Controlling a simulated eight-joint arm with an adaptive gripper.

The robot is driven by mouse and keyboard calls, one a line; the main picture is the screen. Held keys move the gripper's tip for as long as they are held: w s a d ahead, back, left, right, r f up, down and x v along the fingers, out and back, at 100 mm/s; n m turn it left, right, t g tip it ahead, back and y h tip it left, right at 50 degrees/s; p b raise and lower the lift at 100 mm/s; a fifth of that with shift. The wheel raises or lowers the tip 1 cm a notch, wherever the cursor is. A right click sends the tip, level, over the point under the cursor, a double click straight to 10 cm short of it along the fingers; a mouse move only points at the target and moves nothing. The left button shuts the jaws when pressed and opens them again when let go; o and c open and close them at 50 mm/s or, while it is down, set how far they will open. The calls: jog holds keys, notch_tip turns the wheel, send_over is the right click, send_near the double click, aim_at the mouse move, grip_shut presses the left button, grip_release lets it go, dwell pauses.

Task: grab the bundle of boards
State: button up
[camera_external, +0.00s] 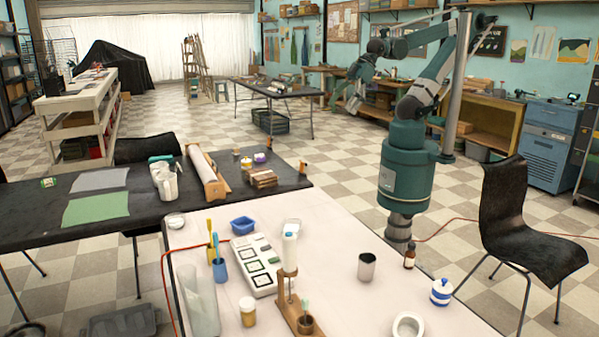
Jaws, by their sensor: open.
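The bundle of boards (263,179) is a small stack of brown wooden pieces. It lies near the right end of the black table (150,207). My gripper (350,104) is raised in the air to the upper right of the bundle in the picture, well apart from it. It is small in this view, with its jaws open, and I see nothing held between them.
A paper roll on a wooden holder (206,178) stands left of the bundle, with small jars (246,162) behind it. The pale front table (340,225) carries a control panel (258,265), cups and bottles. A black chair (520,220) stands right of my base.

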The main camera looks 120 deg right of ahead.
jog(key=shift+w, duration=0.1)
dwell(0.3)
jog(key=m+g+h+b, duration=0.4)
jog(key=m+g+b, duration=0.3)
jog(key=m, duration=0.9)
send_over(262, 173)
jog(key=a, duration=0.3)
jog(key=f, duration=2.9)
jog(key=shift+a+f, duration=0.1)
jog(key=shift+a, duration=0.1)
jog(key=shift+d+f+m+h, duration=0.2)
jog(key=shift+f+m+h, duration=0.1)
jog(key=shift+f+m, duration=0.15)
jog(key=shift+f, duration=0.1)
jog(key=shift+x, duration=1.2)
